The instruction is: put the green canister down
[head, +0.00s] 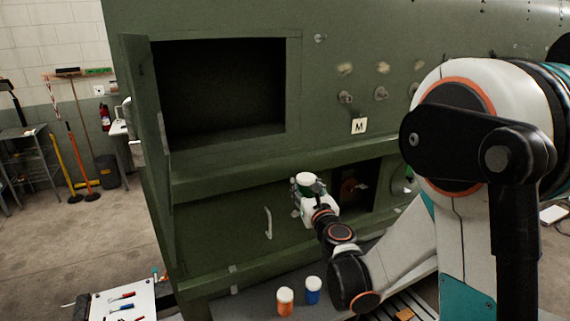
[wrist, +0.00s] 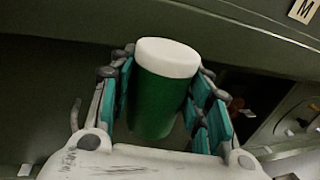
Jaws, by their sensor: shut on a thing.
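The green canister (wrist: 158,103) has a white lid and sits between the two teal-padded fingers of my gripper (wrist: 165,105) in the wrist view. My gripper is shut on it. In the head view my gripper (head: 308,187) holds the green canister (head: 305,185) upright in front of the green fuselage panel, to the left of the lower opening. Little of the canister's green body shows in the head view; its white lid is clear.
An orange canister (head: 285,303) and a blue canister (head: 313,291) with white lids stand on the grey surface below. A large open bay (head: 220,95) with an open door (head: 147,100) is at upper left. A white tool board (head: 125,304) lies at lower left.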

